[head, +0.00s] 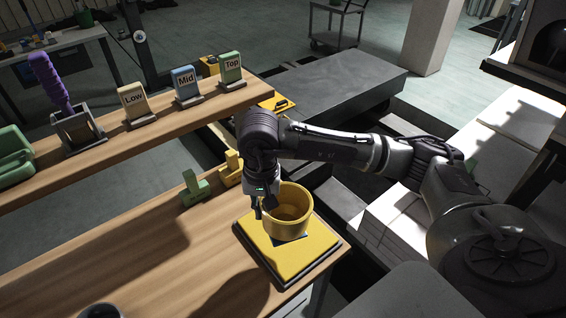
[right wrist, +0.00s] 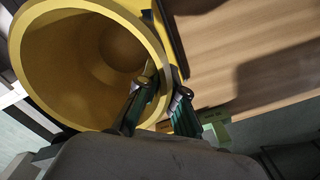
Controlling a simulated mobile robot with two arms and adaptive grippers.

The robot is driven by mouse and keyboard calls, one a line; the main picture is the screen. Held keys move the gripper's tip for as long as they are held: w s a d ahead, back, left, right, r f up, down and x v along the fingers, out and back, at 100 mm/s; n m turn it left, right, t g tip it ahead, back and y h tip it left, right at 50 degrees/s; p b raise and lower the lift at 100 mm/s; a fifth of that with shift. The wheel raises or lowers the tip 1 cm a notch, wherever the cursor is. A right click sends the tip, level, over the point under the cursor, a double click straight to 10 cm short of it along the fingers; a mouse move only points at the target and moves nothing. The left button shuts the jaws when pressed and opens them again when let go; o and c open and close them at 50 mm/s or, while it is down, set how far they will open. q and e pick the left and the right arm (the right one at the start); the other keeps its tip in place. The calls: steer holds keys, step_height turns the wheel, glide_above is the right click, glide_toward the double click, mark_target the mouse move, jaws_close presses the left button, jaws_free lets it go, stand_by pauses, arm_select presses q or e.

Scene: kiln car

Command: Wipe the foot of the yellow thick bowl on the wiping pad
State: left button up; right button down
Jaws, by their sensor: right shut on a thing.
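The yellow thick bowl (head: 288,210) is upright over the yellow wiping pad (head: 288,266), which has a dark edge and lies at the near right corner of the wooden bench. A dark patch shows under the bowl; I cannot tell if its foot touches the pad. My right gripper (head: 262,207) is shut on the bowl's left wall. In the right wrist view the bowl (right wrist: 85,60) fills the upper left, and the right gripper (right wrist: 163,92) has one finger inside the rim and one outside. The bowl's foot is hidden. My left gripper is not in view.
Green (head: 195,188) and yellow (head: 229,168) blocks stand on the bench behind the pad. A raised shelf (head: 160,135) carries Low (head: 132,98), Mid (head: 185,81) and Top (head: 230,66) signs and a purple-handled tool (head: 48,80). The bench left of the pad is mostly clear.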

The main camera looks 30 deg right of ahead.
steer(key=w+d+m+p, duration=0.4)
steer(key=w+d+m, duration=0.15)
steer(key=m, duration=0.25)
steer(key=shift+m, duration=0.4)
step_height(320, 180, down, 6)
steer(key=b, duration=0.2)
steer(key=shift+w+r+b, duration=0.1)
steer(key=shift+w+b, duration=0.05)
steer(key=shift+b, duration=0.2)
steer(key=shift+d+f, duration=0.1)
steer(key=shift+f, duration=0.4)
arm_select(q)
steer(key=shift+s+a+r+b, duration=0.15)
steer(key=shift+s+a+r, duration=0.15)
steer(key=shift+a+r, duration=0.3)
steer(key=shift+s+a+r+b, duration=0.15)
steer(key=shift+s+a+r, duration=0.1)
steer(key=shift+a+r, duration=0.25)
arm_select(e)
steer(key=shift+f, duration=0.15)
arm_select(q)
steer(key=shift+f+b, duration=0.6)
arm_select(e)
steer(key=shift+f, duration=0.55)
